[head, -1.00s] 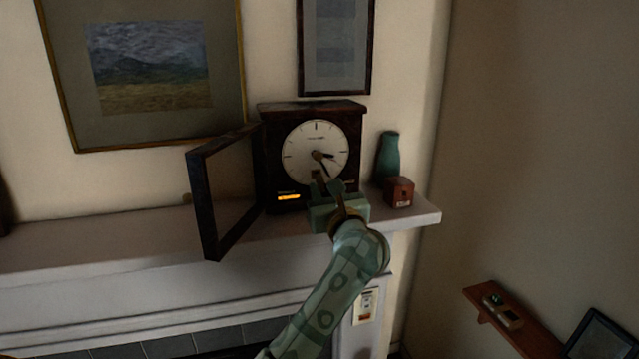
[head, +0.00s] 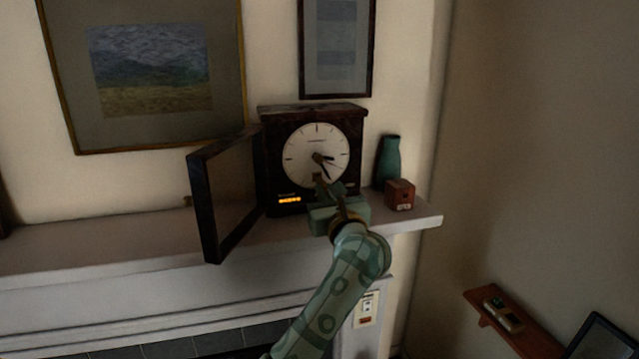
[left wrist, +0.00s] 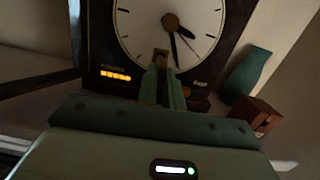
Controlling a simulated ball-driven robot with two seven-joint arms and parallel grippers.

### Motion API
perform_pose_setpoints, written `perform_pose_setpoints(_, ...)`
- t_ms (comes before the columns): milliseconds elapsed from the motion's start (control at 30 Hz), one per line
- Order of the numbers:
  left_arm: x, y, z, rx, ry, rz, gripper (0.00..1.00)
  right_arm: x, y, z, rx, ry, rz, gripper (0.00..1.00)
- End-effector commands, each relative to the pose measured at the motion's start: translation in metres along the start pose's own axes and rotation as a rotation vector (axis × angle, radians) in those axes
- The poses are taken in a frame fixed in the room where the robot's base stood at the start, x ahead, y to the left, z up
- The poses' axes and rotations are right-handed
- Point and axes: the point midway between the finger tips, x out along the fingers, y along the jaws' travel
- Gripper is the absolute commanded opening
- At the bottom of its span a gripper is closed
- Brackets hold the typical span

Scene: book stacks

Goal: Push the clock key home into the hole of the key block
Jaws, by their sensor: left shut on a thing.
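The clock key (left wrist: 161,56) shows as a small brass-coloured piece between my left fingertips in the left wrist view. My left gripper (head: 322,188) is shut on it, in front of the lower part of the clock face (head: 316,142). The fingers hide most of the key, and I cannot tell whether its tip touches the clock. The key block (head: 399,195) is a small red-brown block with a dark hole, on the mantel to the right of the clock. It also shows at the right in the left wrist view (left wrist: 256,114). My gripper is apart from the block.
The clock's framed door (head: 207,205) stands open to the left of my gripper. A green vase (head: 389,160) stands behind the key block. The mantel shelf (head: 110,232) ends just right of the block. An orange light bar (head: 289,199) glows on the clock's lower front.

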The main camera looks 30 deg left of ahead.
Motion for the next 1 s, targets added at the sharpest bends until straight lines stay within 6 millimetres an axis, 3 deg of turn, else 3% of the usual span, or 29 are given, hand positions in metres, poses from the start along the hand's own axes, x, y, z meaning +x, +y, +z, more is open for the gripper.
perform_pose_setpoints(1000,-0.049,0.0,0.0,-0.001,0.001,-0.001,0.0,-0.002,-0.002,-0.001,0.001,0.001,-0.003,0.29)
